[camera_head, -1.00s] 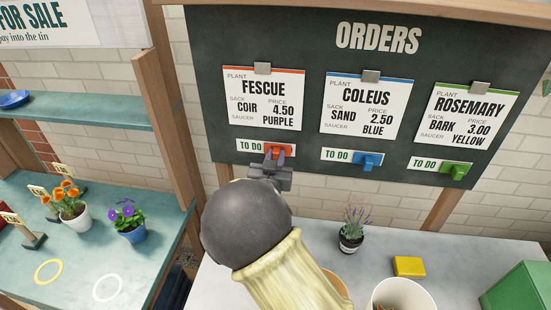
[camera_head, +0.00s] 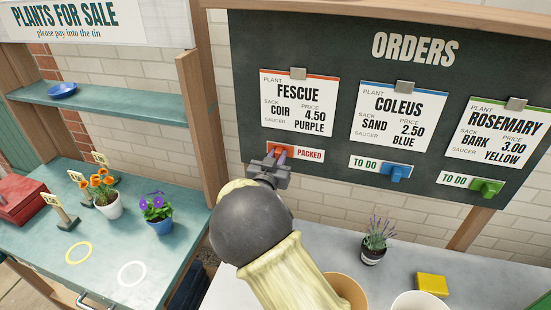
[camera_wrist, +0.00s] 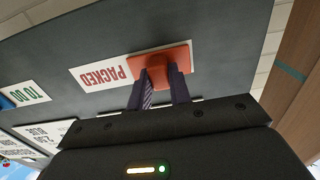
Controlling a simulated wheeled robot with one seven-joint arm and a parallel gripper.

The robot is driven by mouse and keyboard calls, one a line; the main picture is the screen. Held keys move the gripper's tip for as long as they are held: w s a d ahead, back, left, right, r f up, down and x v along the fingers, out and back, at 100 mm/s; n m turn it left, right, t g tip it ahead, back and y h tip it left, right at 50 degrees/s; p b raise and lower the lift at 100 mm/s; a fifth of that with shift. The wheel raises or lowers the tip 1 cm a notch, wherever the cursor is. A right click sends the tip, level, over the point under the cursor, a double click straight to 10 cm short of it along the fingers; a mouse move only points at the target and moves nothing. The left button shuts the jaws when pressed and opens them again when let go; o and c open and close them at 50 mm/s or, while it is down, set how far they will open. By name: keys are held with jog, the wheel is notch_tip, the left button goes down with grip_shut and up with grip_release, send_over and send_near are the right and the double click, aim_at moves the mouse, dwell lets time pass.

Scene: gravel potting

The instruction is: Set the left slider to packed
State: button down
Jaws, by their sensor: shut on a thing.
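The left slider is an orange-red knob (camera_head: 281,151) under the Fescue card on the dark orders board. It sits at the left end of its track, and the label to its right reads PACKED (camera_head: 310,155). My gripper (camera_head: 277,161) is shut on the knob. In the wrist view, the two purple fingers of my gripper (camera_wrist: 160,88) close around the orange knob (camera_wrist: 158,58), with the PACKED label (camera_wrist: 104,74) beside it. Part of the knob is hidden by the fingers.
The blue slider (camera_head: 396,173) and the green slider (camera_head: 486,187) sit at the right of their TO DO labels. Below the board, a plant pot (camera_head: 373,254) and a yellow block (camera_head: 432,284) stand on the pale counter. A teal table (camera_head: 50,238) with flowers is at left.

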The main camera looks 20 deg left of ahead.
jog(key=shift+s+a+r, duration=0.1)
jog(key=shift+a, duration=0.1)
jog(key=c, duration=1.3)
grip_release()
jog(key=shift+a, duration=0.1)
jog(key=shift+s, duration=0.1)
jog(key=shift+s, duration=0.25)
jog(key=s+d+b, duration=0.1)
jog(key=s, duration=0.4)
jog(key=s+d+b, duration=0.1)
jog(key=s, duration=0.5)
jog(key=s+b, duration=0.2)
jog(key=s, duration=0.3)
jog(key=shift+s+d, duration=0.25)
jog(key=shift+d, duration=0.15)
